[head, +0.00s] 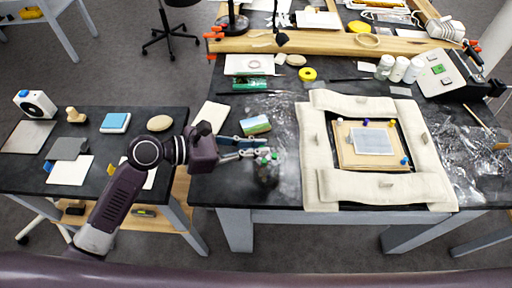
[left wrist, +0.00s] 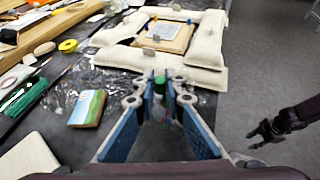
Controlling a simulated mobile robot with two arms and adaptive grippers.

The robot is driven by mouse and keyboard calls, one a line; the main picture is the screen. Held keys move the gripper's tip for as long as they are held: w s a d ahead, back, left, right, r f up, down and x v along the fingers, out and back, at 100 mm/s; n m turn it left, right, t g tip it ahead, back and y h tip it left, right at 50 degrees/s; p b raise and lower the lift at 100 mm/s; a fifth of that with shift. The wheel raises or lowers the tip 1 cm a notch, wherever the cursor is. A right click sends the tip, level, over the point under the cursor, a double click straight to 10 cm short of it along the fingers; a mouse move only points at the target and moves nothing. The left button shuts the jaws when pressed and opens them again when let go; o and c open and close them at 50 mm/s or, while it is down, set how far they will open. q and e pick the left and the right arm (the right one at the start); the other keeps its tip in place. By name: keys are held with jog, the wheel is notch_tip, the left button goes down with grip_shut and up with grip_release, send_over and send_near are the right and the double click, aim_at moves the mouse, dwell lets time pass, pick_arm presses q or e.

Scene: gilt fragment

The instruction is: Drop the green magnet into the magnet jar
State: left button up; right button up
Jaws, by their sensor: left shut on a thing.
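The small green magnet (left wrist: 160,86) is between the fingertips of my left gripper (left wrist: 161,78), which is shut on it. In the head view my left gripper (head: 268,155) is above the dark table, left of the padded frame. A clear, dark-looking shape (head: 267,174) shows just below the fingertips in the head view. It may be the magnet jar, but reflections and the gripper make its outline hard to tell. My right gripper (left wrist: 267,131) shows at the right of the left wrist view, away from the magnet, its opening unclear.
A cream padded frame (head: 318,150) surrounds a board with a pale sheet and coloured pins. A small painted picture (head: 256,125) lies just behind my left gripper. Crumpled clear film covers nearby tabletop. White bottles (head: 385,67) stand at the back. A side table (head: 105,140) is at left.

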pick_arm(q)
jog(key=o, duration=0.8)
jog(key=v, duration=1.2)
